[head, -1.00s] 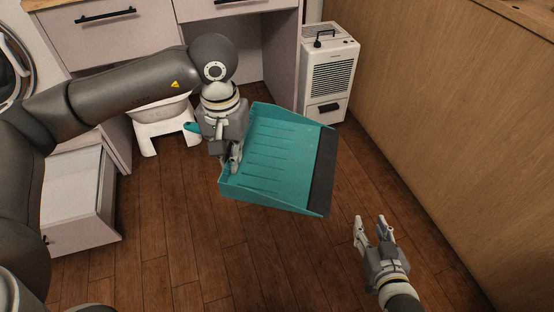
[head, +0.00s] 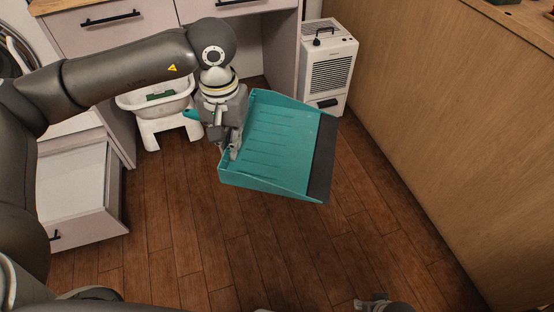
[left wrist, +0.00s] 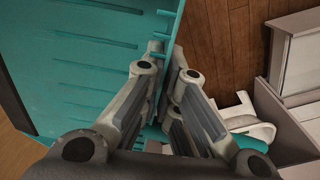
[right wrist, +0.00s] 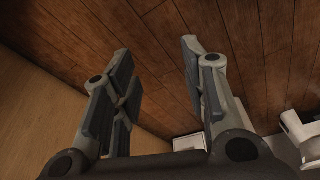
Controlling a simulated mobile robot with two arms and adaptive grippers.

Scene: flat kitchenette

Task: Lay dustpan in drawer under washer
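A teal dustpan (head: 270,145) with a dark front lip hangs in the air above the floor, tilted. My left gripper (head: 233,150) is shut on its rear edge near the handle. In the left wrist view the fingers (left wrist: 165,90) close on the back wall of the dustpan (left wrist: 80,60). The open drawer (head: 75,185) under the washer is at the lower left, partly behind my left arm. Its visible inside looks empty. My right gripper is open and empty in the right wrist view (right wrist: 160,80), over bare floor; only its edge shows in the head view.
A white stool (head: 165,125) holding a white basin (head: 157,100) stands between the drawer and the dustpan. A white dehumidifier (head: 326,70) stands at the back. A wooden panel (head: 440,120) bounds the right side. The middle floor is clear.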

